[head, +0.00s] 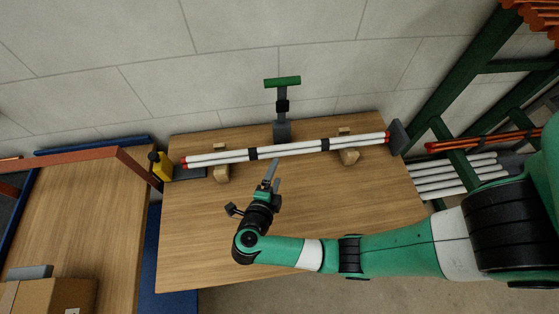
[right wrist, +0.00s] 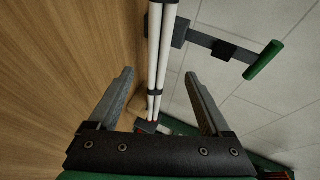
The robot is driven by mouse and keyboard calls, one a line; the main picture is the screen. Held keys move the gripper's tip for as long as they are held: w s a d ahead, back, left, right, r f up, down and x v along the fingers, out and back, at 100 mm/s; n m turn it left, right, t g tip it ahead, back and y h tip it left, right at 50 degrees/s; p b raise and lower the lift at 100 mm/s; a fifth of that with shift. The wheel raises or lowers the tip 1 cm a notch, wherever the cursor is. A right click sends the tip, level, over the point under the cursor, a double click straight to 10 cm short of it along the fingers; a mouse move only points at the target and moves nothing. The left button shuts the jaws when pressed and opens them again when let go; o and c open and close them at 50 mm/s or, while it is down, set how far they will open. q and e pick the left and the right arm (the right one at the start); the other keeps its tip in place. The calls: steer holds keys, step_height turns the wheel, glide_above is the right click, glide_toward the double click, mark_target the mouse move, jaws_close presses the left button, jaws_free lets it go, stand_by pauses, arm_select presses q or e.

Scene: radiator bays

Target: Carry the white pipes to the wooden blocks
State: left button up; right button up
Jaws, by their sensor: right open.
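Two white pipes (head: 290,149) with red ends and black bands lie side by side along the back of the wooden table. They cross the left wooden block (head: 221,175) and the right wooden block (head: 348,157) and appear to rest on them. My right gripper (head: 269,172) is just in front of the pipes' middle, between the blocks. In the right wrist view its jaws (right wrist: 160,76) are open and empty. The pipes (right wrist: 154,60) show beyond the gap between the fingers, apart from them. My left gripper is not in view.
A grey post with a green crossbar (head: 282,82) stands behind the pipes. A yellow and black device (head: 161,166) stands at the table's left end. A green rack (head: 455,95) with more white pipes (head: 455,180) is at right. The table's front (head: 190,255) is clear.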

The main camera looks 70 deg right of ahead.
steer(key=shift+a+r, duration=0.15)
steer(key=shift+a, duration=0.25)
